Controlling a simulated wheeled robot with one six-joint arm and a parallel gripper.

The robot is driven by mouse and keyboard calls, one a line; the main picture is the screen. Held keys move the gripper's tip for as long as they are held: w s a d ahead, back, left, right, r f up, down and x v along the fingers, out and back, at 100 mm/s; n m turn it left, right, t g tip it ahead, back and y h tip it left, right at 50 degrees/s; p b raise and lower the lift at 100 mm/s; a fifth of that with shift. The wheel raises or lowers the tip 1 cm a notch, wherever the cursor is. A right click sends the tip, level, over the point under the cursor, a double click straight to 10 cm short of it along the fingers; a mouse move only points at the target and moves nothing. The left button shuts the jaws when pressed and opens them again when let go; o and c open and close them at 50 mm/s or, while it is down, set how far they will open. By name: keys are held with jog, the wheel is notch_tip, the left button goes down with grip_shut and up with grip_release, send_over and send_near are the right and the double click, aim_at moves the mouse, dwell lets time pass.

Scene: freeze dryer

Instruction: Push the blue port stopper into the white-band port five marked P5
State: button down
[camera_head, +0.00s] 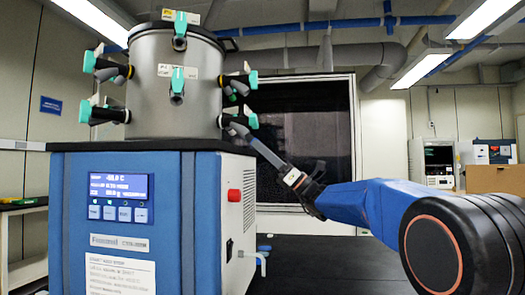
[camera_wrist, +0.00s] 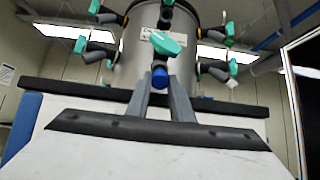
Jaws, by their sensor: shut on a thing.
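My gripper (camera_wrist: 160,90) is shut on the blue port stopper (camera_wrist: 159,77), with one finger on each side of it. The stopper points at the drum, below a teal valve handle (camera_wrist: 166,43). The port behind the stopper is mostly hidden, and I cannot tell whether they touch. No white band or P5 mark is readable. In the head view, my gripper (camera_head: 238,130) reaches the lower right side of the grey drum (camera_head: 150,80), close to a lower-right port with a teal handle (camera_head: 252,120). The stopper cannot be made out there.
The drum sits on a blue and white freeze dryer cabinet (camera_head: 120,215) with a lit display (camera_head: 119,187) and a red knob (camera_head: 234,195). Several other black ports with teal handles ring the drum. A dark table (camera_head: 330,270) lies to the right, with open space above it.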

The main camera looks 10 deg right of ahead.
jog(key=shift+x, duration=0.9)
dwell(0.6)
jog(key=c, duration=1.5)
grip_release()
jog(key=shift+f, duration=0.1)
jog(key=v, duration=1.7)
jog(key=shift+d, duration=0.15)
jog(key=v, duration=0.7)
jog(key=shift+s, duration=0.1)
